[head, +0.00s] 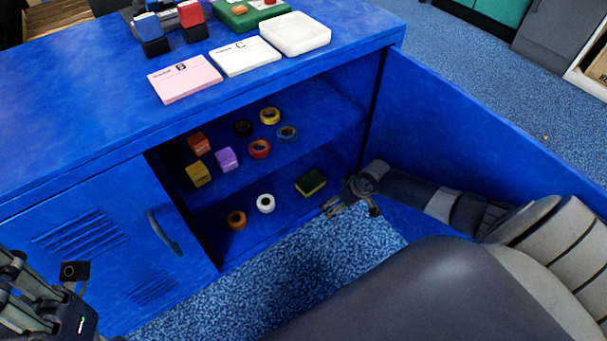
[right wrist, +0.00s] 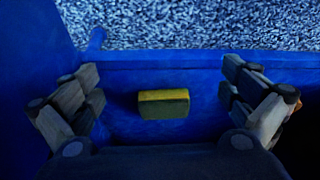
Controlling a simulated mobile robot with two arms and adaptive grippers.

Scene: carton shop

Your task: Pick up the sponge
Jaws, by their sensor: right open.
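The sponge (head: 311,183) is a small block, yellow with a dark green face. It lies on the lower shelf of the blue cabinet, near the right end. My right gripper (head: 347,197) is open and empty in the cabinet's opening, just right of the sponge and apart from it. In the right wrist view the sponge (right wrist: 163,104) lies between the two spread fingers of my right gripper (right wrist: 168,100), with space on both sides. My left gripper (head: 40,290) is at the lower left edge of the head view, partly cut off; its jaws are unclear.
A white roll (head: 266,203) and an orange roll (head: 236,220) stand left of the sponge. The upper shelf (head: 325,115) above holds several rolls and small boxes. The open cabinet door (head: 470,125) stands to the right; the left door (head: 105,240) is shut.

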